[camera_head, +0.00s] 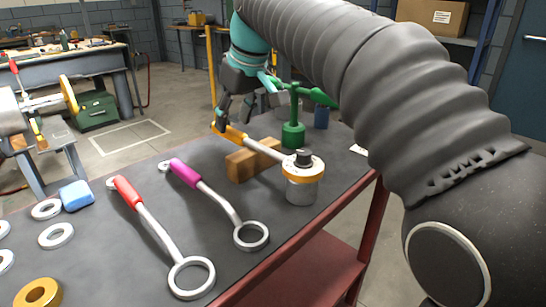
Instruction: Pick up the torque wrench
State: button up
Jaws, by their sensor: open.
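A wrench with an orange handle (231,134) and a round, orange-rimmed head (302,164) with a dark knob on top appears to be the torque wrench. It lies across a wooden block (251,160), its head over a grey cylinder (302,190). My gripper (236,109) is open, fingers pointing down, at the handle's far end. I cannot tell whether the fingers touch the handle or stand around it. A red-handled ring wrench (146,217) and a magenta-handled ring wrench (210,197) lie on the dark bench top (110,260).
A green stand with a crossbar (293,134) and a blue cylinder (321,117) stand close to the right of my gripper. Metal rings (56,235), a brass ring (38,293) and a blue block (76,195) lie at left. My arm covers the right side.

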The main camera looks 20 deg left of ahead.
aim_at(232, 129)
jog(key=shift+x, duration=2.4)
grip_shut()
